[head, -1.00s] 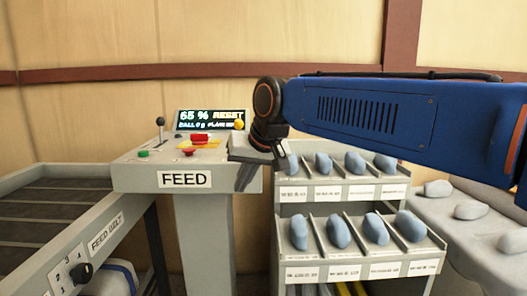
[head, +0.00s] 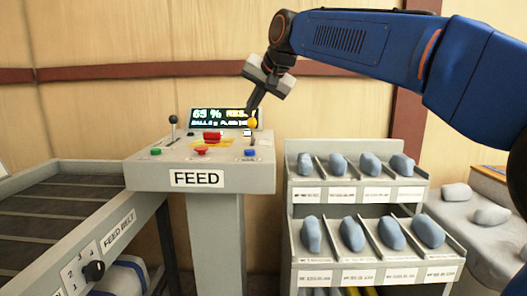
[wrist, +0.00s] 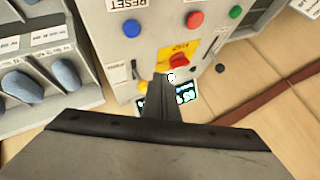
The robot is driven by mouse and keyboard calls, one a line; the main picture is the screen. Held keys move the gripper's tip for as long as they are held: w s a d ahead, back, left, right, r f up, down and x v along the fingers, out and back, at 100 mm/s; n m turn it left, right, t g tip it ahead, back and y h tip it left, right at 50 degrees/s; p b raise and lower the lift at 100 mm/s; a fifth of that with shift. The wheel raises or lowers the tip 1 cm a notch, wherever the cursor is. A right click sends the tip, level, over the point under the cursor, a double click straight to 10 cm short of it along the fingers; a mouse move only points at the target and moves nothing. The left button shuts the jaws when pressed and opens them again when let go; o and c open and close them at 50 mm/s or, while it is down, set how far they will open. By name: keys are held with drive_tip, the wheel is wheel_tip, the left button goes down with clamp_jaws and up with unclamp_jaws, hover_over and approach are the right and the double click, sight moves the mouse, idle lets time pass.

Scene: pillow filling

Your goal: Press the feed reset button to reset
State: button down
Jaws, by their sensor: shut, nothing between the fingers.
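The grey FEED console (head: 150,177) stands in the centre-left of the head view. A blue button (head: 250,153) sits at the right of its top. In the wrist view this blue button (wrist: 139,19) is beside a label reading RESET (wrist: 125,4). My gripper (head: 251,107) is shut and empty, raised above the console's back right, by the screen (head: 222,117) and a yellow knob (head: 252,123). In the wrist view the shut fingers (wrist: 165,82) point toward the red knob on a yellow plate (wrist: 180,61), apart from the blue button.
A red button (head: 201,152), a green button (head: 155,152) and a black-knobbed lever (head: 173,121) are also on the console. A rack (head: 303,227) of blue-grey lumps stands right. The feed belt (head: 50,208) is left. The air above the console's front is clear.

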sight(252, 151)
idle(0.3)
drive_tip(key=shift+f, duration=0.1)
drive_tip(key=shift+f, duration=4.3)
drive_tip(key=shift+f, duration=0.2)
drive_tip(key=shift+f, duration=0.25)
drive_tip(key=shift+f, duration=0.5)
drive_tip(key=shift+r, duration=0.95)
